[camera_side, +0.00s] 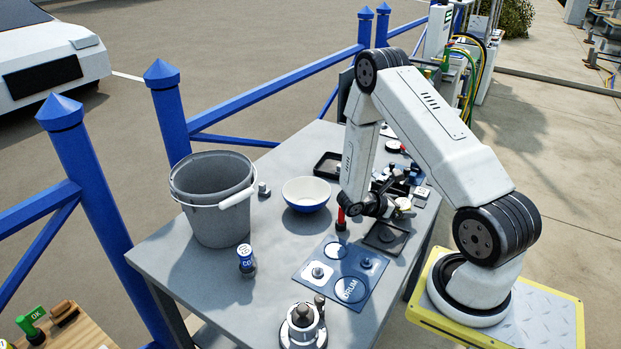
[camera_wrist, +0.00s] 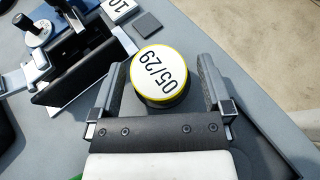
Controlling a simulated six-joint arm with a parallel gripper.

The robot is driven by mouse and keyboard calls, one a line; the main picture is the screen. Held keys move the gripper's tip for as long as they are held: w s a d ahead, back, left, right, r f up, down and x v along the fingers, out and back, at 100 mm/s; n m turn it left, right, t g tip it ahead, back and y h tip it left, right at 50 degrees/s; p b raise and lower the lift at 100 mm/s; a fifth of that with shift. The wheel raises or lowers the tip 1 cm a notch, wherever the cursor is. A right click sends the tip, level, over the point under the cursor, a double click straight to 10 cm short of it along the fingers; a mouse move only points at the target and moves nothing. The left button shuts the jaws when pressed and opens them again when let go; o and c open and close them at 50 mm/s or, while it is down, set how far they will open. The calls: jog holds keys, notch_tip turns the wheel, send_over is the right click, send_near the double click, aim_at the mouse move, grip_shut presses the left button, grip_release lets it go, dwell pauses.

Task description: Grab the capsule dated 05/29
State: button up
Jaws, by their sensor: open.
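The capsule dated 05/29 (camera_wrist: 160,73) shows in the wrist view as a round white lid with a yellow rim and black print on a dark body. My gripper (camera_wrist: 160,92) is open, with one finger on each side of the capsule. A gap shows between the capsule and the right finger; the left finger is closer to it, and I cannot tell whether they touch. In the side view my gripper (camera_side: 385,207) is low over the right part of the table, and a pale round top (camera_side: 404,204) shows beside it, partly hidden by the gripper.
In the wrist view a dark vise-like fixture (camera_wrist: 75,65) stands close on the left, with a white tag marked 10 (camera_wrist: 118,9) behind. In the side view a grey bucket (camera_side: 212,200), a blue-and-white bowl (camera_side: 306,195) and a blue board (camera_side: 340,272) occupy the table.

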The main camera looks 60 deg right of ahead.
jog(key=shift+s+d+f, duration=0.2)
jog(key=shift+s+d, duration=0.1)
jog(key=shift+d, duration=0.15)
jog(key=c, duration=1.2)
